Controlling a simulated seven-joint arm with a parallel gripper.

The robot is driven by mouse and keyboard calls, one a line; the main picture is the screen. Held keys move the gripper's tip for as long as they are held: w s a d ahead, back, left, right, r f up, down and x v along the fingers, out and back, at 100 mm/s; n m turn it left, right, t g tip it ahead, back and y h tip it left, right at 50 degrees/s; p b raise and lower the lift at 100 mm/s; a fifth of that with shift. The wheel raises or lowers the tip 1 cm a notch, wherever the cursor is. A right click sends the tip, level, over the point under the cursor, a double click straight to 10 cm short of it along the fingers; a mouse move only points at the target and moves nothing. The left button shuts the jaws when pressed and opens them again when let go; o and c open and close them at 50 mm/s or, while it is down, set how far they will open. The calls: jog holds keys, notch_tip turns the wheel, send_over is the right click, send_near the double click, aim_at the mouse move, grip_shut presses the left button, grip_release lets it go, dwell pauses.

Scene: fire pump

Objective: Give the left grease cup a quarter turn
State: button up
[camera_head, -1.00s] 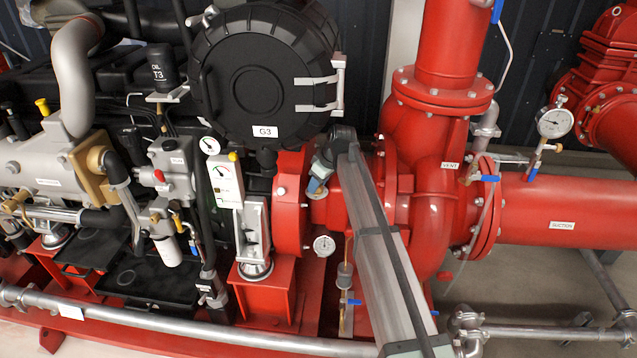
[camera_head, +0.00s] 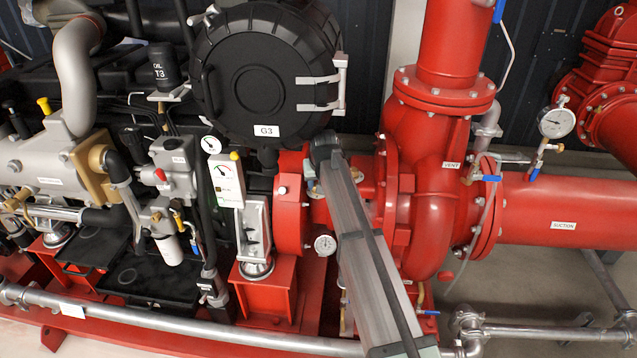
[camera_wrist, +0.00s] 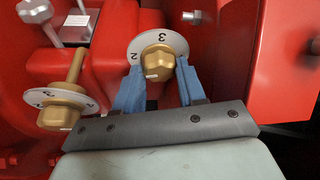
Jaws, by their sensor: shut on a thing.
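In the wrist view, a brass grease cup (camera_wrist: 158,64) with a faceted cap stands in front of a pale disc (camera_wrist: 146,45) marked with numbers, 2 and 3 among them. My gripper (camera_wrist: 158,68) has its blue fingers on both sides of this cup and is shut on it. A second brass cup (camera_wrist: 62,112), on a longer brass stem with its own numbered disc, is to the left in this view, apart from the fingers. In the head view my arm hides the held cup and most of the gripper. I cannot tell from there which cup is held.
Red pump housing (camera_wrist: 225,50) stands close behind and beside the fingers. In the head view a round gauge (camera_head: 325,244) is just left of my arm, and the black round housing marked G3 (camera_head: 262,88) is above left. The red suction pipe (camera_head: 570,210) is to the right.

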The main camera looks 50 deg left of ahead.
dwell(0.3)
jog(key=o, duration=1.1)
jog(key=shift+c, duration=0.2)
